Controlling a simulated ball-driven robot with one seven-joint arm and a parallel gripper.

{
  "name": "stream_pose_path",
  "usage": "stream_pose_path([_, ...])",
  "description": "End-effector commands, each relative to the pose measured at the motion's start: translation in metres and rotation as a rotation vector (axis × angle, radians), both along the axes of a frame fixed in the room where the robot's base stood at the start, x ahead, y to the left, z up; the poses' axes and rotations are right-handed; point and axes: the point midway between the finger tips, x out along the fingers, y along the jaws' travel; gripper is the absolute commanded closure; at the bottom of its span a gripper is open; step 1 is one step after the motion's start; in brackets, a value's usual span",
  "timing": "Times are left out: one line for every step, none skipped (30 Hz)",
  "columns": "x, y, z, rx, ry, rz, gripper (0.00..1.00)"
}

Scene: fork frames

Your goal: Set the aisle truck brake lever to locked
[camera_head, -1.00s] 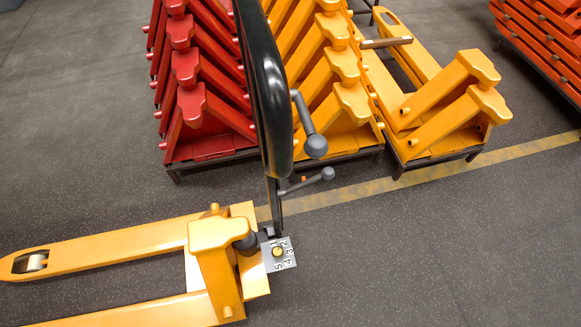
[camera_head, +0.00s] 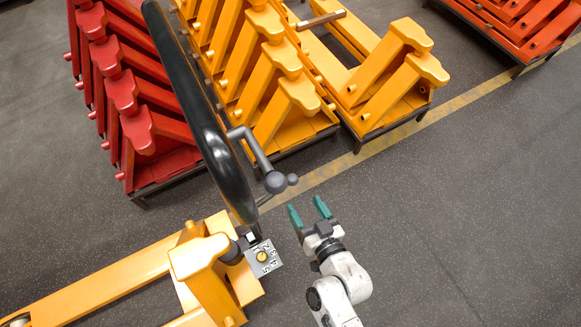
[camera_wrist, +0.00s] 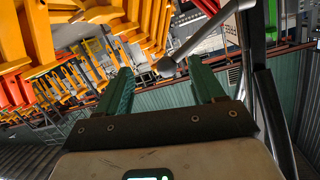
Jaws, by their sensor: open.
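The yellow aisle truck (camera_head: 203,257) stands at lower left, with a tall black handle loop (camera_head: 195,100) leaning up from its head. A grey cranked lever with a ball knob (camera_head: 275,182) sticks out to the right of the handle. A second, smaller grey ball (camera_head: 292,180) shows right beside that knob; its rod is mostly hidden. Neither lever bears a readable label. My gripper (camera_head: 306,205), with teal fingers, is open and empty, just below and right of the knobs, apart from them. In the wrist view a grey rounded knob (camera_wrist: 166,66) shows beyond and between the open fingers.
A grey plate with numbers and a yellow knob (camera_head: 262,257) sits at the handle's foot. Stacked red frames (camera_head: 150,140) and yellow frames (camera_head: 290,95) stand behind the truck. Orange frames (camera_head: 510,30) stand at upper right. The floor to the right is clear.

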Motion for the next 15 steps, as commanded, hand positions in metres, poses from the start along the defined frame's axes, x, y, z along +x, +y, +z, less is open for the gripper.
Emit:
stream_pose_path([-0.001,0.007,0.005,0.024,-0.041,-0.015,0.32])
stream_pose_path([-0.001,0.009,0.007,0.036,-0.065,-0.027,0.32])
stream_pose_path([-0.002,0.01,0.009,0.051,-0.093,-0.045,0.32])
stream_pose_path([-0.003,0.011,0.01,0.06,-0.112,-0.057,0.32])
stream_pose_path([-0.003,0.012,0.011,0.069,-0.128,-0.067,0.32])
stream_pose_path([-0.004,0.012,0.012,0.077,-0.147,-0.082,0.32])
stream_pose_path([-0.005,0.012,0.012,0.082,-0.16,-0.09,0.32])
stream_pose_path([-0.005,0.012,0.013,0.088,-0.169,-0.098,0.32])
stream_pose_path([-0.006,0.012,0.013,0.092,-0.178,-0.106,0.32])
stream_pose_path([-0.005,0.012,0.014,0.096,-0.185,-0.111,0.32])
stream_pose_path([-0.005,0.012,0.014,0.097,-0.19,-0.115,0.32])
stream_pose_path([-0.003,0.013,0.015,0.098,-0.194,-0.118,0.32])
stream_pose_path([-0.001,0.014,0.015,0.099,-0.195,-0.119,0.32])
stream_pose_path([0.001,0.014,0.015,0.098,-0.197,-0.12,0.32])
stream_pose_path([0.005,0.016,0.015,0.098,-0.197,-0.12,0.32])
